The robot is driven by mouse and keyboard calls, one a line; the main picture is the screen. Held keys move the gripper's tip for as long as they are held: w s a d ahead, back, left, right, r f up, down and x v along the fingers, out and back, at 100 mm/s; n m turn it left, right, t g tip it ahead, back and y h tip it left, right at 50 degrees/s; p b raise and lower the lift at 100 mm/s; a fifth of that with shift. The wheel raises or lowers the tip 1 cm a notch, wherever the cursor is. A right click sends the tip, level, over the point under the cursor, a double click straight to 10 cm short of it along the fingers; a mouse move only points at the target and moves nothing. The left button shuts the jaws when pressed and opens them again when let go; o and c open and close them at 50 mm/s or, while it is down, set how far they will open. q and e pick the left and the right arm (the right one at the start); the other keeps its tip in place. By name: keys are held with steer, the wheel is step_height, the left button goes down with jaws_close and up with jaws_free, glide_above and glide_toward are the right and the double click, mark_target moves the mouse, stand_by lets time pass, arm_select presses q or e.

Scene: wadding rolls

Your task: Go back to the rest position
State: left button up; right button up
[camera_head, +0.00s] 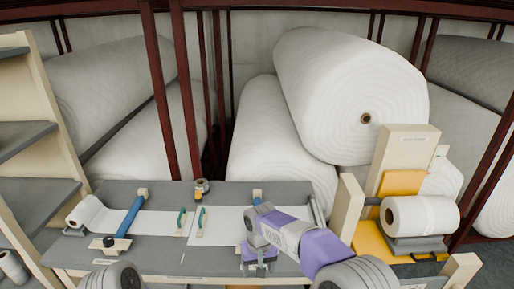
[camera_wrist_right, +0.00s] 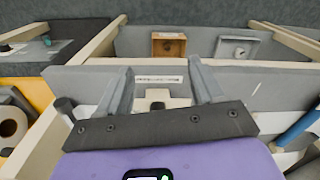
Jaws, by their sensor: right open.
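My right arm reaches in from the bottom right of the head view. Its purple and grey gripper (camera_head: 258,266) is over the front part of the grey table (camera_head: 170,257), right of the middle. In the right wrist view the two fingers of the right gripper (camera_wrist_right: 160,70) stand wide apart. A beige piece with a dark opening (camera_wrist_right: 158,101) shows between and beyond them, and nothing is seen clamped. My left gripper is not in the head view.
White sheet (camera_head: 150,222) and green-handled tools (camera_head: 201,218) lie on the table. A blue roller (camera_head: 131,216) and a small white roll (camera_head: 84,210) are at left. Another white roll (camera_head: 425,216) sits at right.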

steer(key=s+d+f+m+y+b, duration=0.1)
steer(key=s+d+f, duration=0.15)
steer(key=f, duration=0.45)
steer(key=s+d+f+y, duration=0.1)
steer(key=s+d+f, duration=0.15)
steer(key=f, duration=0.55)
steer(key=s+d+f+m+y+b, duration=0.1)
steer(key=s+f, duration=0.2)
steer(key=f, duration=0.4)
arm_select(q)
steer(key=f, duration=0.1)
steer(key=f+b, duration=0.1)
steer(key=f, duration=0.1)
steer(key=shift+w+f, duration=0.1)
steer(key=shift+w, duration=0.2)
arm_select(e)
steer(key=s+d+f+m, duration=0.1)
steer(key=s+f, duration=0.3)
steer(key=s, duration=0.3)
steer(key=s+d+f+m, duration=0.2)
steer(key=s+f, duration=0.2)
steer(key=s, duration=0.3)
steer(key=shift+s+d+f+t+y, duration=0.2)
steer(key=shift+s+t+y, duration=0.1)
steer(key=shift+y, duration=0.1)
